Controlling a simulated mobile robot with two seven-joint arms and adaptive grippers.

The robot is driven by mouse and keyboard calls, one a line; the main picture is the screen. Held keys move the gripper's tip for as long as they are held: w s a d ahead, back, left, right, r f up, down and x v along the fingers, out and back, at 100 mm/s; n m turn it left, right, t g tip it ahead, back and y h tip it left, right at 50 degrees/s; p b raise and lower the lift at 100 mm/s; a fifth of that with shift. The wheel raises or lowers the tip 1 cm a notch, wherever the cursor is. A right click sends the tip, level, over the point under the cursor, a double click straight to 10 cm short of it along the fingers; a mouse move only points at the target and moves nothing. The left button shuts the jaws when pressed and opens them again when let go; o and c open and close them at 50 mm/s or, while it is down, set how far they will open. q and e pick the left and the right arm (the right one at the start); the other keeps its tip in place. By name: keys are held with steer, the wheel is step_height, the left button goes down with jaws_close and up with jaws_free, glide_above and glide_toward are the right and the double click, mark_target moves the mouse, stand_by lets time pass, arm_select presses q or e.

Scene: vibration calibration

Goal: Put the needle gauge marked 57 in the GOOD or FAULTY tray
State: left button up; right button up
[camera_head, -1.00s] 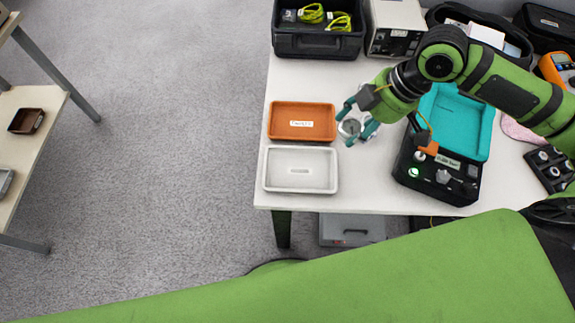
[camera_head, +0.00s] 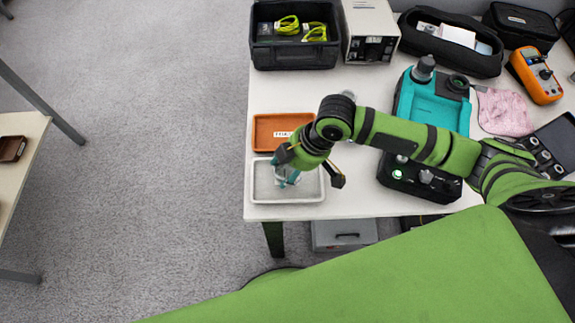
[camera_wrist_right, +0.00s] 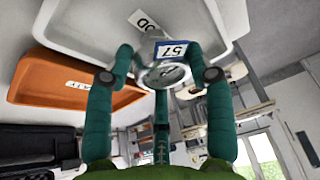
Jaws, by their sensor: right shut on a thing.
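My right gripper (camera_head: 287,180) is shut on the needle gauge (camera_wrist_right: 165,75), a small round gauge with a blue-edged label reading 57. The gauge is mostly hidden by the fingers in the head view. The gripper is over the white tray (camera_head: 253,183), whose label shows "OD" in the right wrist view; I cannot tell whether the gauge touches the tray. The orange tray (camera_head: 262,131) lies just behind it, its label partly covered by my arm and ending in "TY" in the wrist view. Both trays look otherwise empty. My left gripper is not in view.
A teal and black test device (camera_head: 403,180) with a lit green button stands right of the trays, under my forearm. Behind are a black crate (camera_head: 297,57) with yellow-green cables, a beige instrument (camera_head: 370,20) and a black case (camera_head: 450,55). An orange multimeter (camera_head: 536,75) lies farther right.

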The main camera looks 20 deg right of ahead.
steer(key=o, duration=1.3)
steer(key=shift+f, duration=0.15)
steer(key=v, duration=1.2)
